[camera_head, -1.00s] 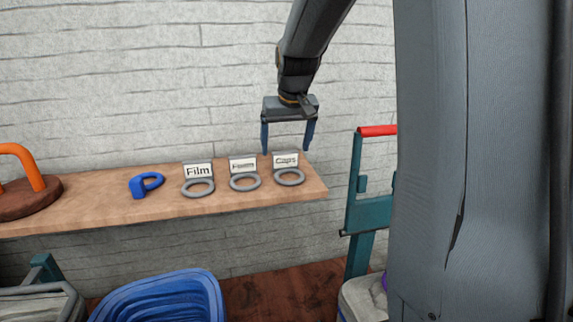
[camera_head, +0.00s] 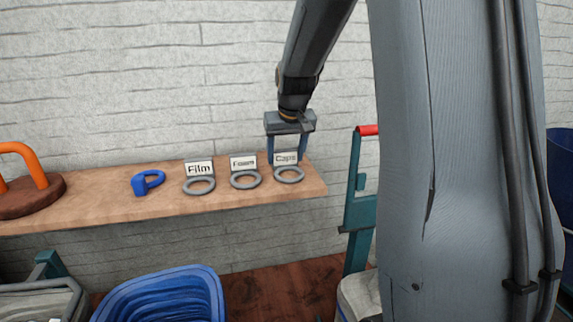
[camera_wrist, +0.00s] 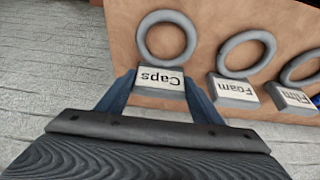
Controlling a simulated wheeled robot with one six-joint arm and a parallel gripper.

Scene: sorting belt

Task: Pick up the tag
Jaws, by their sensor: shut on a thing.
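The ring of the Caps tag appears to rest on the shelf.
The wooden shelf (camera_head: 110,206) runs along a pale brick wall. A blue clip-like object (camera_head: 148,182) and an orange handle on a round brown base (camera_head: 30,202) stand farther left. A blue bin (camera_head: 160,292) is below, and a teal frame with a red grip (camera_head: 358,210) is at the right.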

